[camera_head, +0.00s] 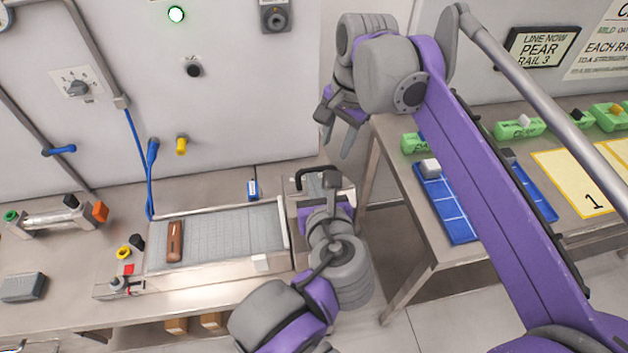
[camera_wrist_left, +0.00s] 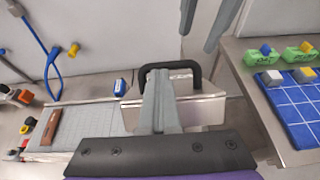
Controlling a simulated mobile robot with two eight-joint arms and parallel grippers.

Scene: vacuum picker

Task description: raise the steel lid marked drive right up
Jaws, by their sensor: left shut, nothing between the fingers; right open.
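The steel lid (camera_head: 341,184) is a shiny panel at the right end of the belt, with a black arched handle (camera_head: 312,171). In the left wrist view the lid (camera_wrist_left: 202,108) and its handle (camera_wrist_left: 190,67) show behind my fingers; no marking is legible. My left gripper (camera_head: 328,186) is shut and empty, in front of the lid. In the left wrist view its fingertips (camera_wrist_left: 160,73) overlap the handle's arch; I cannot tell whether they touch it. My right gripper (camera_head: 342,136) is open and empty, above and right of the handle.
A grey belt (camera_head: 225,232) with a brown block (camera_head: 175,242) runs left of the lid. A small blue item (camera_head: 252,188) lies behind the belt. A second table with a blue tray (camera_head: 450,212) and green boxes stands right, across a gap.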

